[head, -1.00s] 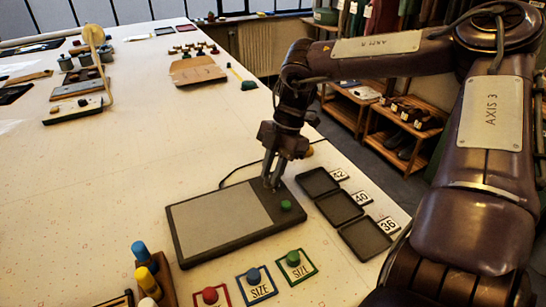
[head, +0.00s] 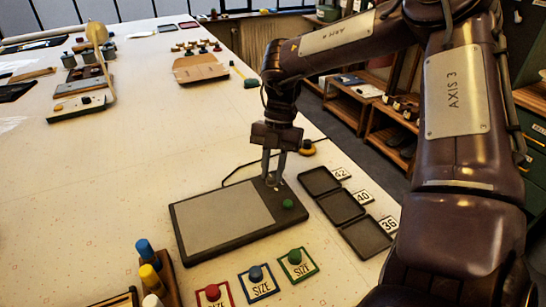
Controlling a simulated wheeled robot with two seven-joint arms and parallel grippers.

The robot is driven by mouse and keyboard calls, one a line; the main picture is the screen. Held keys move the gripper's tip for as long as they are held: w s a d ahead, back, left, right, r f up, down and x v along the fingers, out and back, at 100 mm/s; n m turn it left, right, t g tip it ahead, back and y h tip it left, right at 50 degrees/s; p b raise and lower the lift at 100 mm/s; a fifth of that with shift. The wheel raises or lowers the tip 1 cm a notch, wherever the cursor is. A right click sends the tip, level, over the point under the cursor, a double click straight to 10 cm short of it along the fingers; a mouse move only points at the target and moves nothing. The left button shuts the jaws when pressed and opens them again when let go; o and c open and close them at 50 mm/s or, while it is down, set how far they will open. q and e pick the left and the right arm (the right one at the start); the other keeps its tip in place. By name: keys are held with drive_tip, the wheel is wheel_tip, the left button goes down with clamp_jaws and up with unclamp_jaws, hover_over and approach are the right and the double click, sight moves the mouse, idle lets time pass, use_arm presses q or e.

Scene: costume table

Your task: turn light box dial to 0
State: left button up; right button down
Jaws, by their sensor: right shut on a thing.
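The light box (head: 228,226) is a dark flat slab with a grey panel, lying on the cream table. A green knob (head: 288,204) sits on its right side strip. My right gripper (head: 273,182) points down at the far end of that strip, behind the green knob. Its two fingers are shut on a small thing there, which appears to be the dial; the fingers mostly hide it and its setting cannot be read. My left gripper is not in view.
Three dark trays (head: 341,207) with cards 42, 40 and 36 lie right of the light box. Red, blue (head: 256,273) and green knobs on SIZE cards are in front. A yellow-orange knob (head: 307,148) stands behind. Coloured pegs (head: 148,277) are at front left.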

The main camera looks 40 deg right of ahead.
drive_tip(key=c, duration=1.3)
unclamp_jaws()
drive_tip(key=shift+o, duration=0.2)
drive_tip(key=v, duration=0.7)
drive_tip(key=shift+r, duration=0.35)
drive_tip(key=shift+w+d, duration=0.1)
